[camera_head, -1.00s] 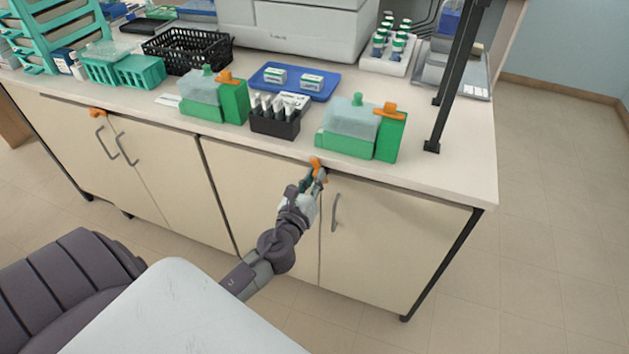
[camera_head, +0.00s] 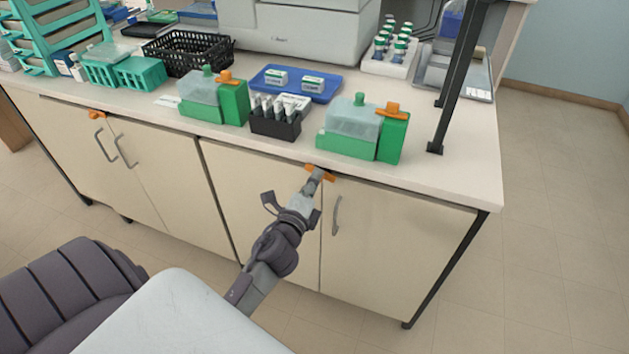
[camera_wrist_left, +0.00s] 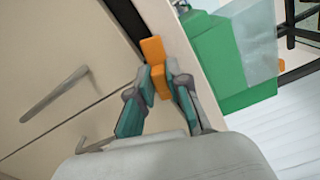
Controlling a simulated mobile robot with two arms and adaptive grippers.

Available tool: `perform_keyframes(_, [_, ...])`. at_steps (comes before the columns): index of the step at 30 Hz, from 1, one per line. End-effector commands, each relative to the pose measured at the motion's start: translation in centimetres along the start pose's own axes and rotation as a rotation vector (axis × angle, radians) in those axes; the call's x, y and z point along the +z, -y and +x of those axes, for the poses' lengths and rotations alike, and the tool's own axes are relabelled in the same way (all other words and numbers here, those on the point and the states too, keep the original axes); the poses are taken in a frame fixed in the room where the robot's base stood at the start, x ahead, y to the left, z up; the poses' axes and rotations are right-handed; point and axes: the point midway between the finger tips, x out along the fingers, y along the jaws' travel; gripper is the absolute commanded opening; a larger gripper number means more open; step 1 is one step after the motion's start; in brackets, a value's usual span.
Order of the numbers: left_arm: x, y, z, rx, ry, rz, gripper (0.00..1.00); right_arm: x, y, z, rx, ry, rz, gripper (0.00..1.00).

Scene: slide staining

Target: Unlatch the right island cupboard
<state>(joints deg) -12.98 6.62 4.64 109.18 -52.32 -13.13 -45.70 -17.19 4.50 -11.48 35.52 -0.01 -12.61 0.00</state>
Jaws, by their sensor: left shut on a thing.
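The right island cupboard (camera_head: 385,245) has pale doors under the countertop, both closed. Its orange latch (camera_head: 329,177) sits at the top of the seam between the doors, just below the counter edge, and lies roughly along that edge. My left gripper (camera_head: 316,174) is at the latch. In the left wrist view the gripper (camera_wrist_left: 161,82) is shut on the orange latch (camera_wrist_left: 153,50), with a teal-padded finger on each side. The gripper hides part of the latch in the head view. My right gripper is not in view.
A grey door handle (camera_head: 336,215) is just right of the gripper. Above, green dispensers (camera_head: 390,137) and a black slide holder (camera_head: 275,124) stand near the counter's front edge. The left cupboard has its own orange latch (camera_head: 96,115). Open floor lies to the right.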

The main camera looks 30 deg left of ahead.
Motion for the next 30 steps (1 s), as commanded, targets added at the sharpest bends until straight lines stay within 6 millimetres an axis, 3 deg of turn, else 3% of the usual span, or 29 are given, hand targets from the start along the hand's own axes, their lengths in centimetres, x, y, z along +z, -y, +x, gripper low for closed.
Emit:
perform_keyframes(12, [0.24,0.35,0.19,-0.009,0.004,-0.228,0.00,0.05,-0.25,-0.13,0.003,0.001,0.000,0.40])
perform_keyframes(30, [0.25,0.40,0.20,-0.011,0.003,-0.276,0.00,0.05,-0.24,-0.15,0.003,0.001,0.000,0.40])
